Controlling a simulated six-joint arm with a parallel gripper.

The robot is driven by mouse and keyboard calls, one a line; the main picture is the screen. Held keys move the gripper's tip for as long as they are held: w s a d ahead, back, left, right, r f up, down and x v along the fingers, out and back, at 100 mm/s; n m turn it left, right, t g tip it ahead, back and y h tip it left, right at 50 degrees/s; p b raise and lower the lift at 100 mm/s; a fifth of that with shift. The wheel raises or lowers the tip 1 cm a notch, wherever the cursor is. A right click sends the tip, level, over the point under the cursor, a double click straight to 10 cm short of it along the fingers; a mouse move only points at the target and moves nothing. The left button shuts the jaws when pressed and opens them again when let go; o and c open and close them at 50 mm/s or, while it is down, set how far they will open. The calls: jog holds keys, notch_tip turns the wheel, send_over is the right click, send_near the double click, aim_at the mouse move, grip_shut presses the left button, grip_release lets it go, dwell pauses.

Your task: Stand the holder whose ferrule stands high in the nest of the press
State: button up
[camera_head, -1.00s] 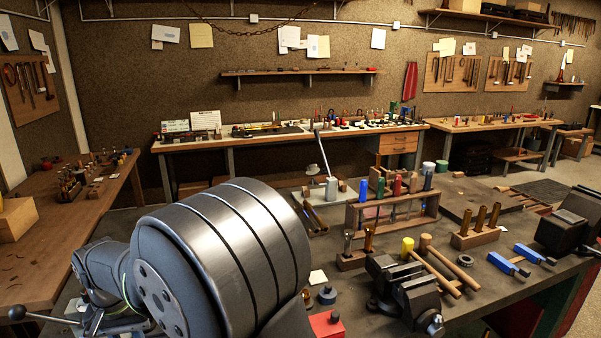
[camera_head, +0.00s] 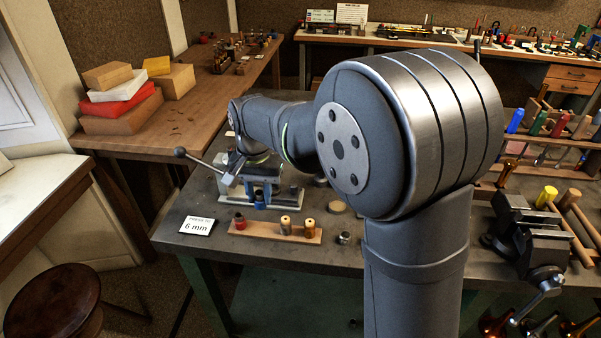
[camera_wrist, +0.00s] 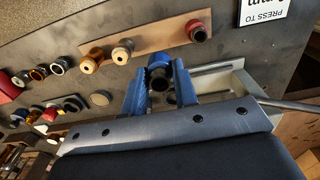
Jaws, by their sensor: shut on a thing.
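The gripper also shows in the head view (camera_head: 259,196), low at the press (camera_head: 288,194), a metal base with a lever ending in a dark knob. In the wrist view the press's pale metal frame (camera_wrist: 218,74) lies beside and behind the fingers. The nest is hidden, and I cannot tell whether the holder touches it.
A card reading "PRESS TO 6 mm" (camera_head: 197,226) lies left of the strip. A round wooden disc (camera_head: 336,207) and a small metal part (camera_head: 344,238) lie to the right. A vise (camera_head: 530,235) stands further right. The press lever (camera_head: 204,161) sticks out left.

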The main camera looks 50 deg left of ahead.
jog(key=w+a+r, duration=0.1)
jog(key=w+a, duration=0.7)
jog(key=shift+w+a, duration=0.2)
jog(key=shift+w, duration=0.1)
jog(key=shift+f, duration=2.4)
jog(key=shift+f, duration=1.2)
jog(key=o, duration=1.4)
jog(key=shift+r, duration=0.1)
notch_tip(320, 180, up, 7)
